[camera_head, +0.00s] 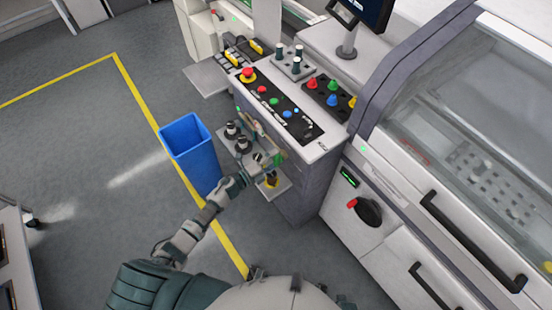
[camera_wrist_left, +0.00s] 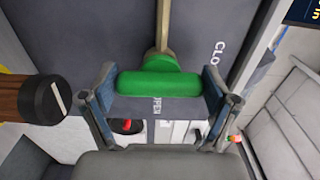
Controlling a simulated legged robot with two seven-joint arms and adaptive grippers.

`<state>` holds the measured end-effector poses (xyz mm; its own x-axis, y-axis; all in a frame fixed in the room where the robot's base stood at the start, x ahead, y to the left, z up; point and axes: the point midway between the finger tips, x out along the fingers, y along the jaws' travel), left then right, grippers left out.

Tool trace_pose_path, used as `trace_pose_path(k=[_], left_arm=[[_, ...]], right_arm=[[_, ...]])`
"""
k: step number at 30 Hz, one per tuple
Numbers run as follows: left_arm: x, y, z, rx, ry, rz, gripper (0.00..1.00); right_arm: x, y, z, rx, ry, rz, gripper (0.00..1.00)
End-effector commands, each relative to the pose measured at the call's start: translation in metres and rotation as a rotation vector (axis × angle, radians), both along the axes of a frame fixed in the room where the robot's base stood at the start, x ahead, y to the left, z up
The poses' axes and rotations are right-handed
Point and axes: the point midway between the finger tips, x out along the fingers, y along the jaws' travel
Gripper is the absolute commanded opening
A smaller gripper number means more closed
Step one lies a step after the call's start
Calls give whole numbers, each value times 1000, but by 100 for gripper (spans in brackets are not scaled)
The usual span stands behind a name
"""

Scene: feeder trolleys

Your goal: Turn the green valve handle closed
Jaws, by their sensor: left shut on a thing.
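The green valve handle (camera_wrist_left: 160,84) lies crosswise between the two fingers of my left gripper (camera_wrist_left: 160,92) in the left wrist view. The fingers press on its two ends. A brass-coloured pipe (camera_wrist_left: 163,25) runs up from behind the handle. The word OPEN shows just below the handle, and a partly cut-off word starting with CLO shows at upper right. In the head view my left gripper (camera_head: 264,160) is at the front of the control cabinet, and a little green shows beside it. My right gripper is in neither view.
A dark knob with a brown shaft (camera_wrist_left: 45,100) stands left of the gripper. A blue bin (camera_head: 190,150) stands left of the cabinet. The panel (camera_head: 290,118) above carries coloured buttons. A machine with black handles (camera_head: 440,210) is at right. The floor at left is largely clear.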

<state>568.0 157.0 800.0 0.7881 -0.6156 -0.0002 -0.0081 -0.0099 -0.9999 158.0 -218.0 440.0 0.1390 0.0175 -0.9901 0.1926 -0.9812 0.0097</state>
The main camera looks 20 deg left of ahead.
Motion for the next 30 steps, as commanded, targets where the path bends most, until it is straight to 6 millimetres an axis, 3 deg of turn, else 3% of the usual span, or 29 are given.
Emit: trace_pose_path(k=[2,3,4,19,30], left_arm=[[-2,3,-7,4,13,6,52],[-2,3,-7,4,13,6,92],[-2,3,-7,4,13,6,100],[-9,7,-3,4,5,3,100],[-70,56,-5,4,10,3,100]], right_arm=[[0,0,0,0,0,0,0],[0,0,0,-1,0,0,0],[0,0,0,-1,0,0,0],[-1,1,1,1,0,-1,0],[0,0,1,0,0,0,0]])
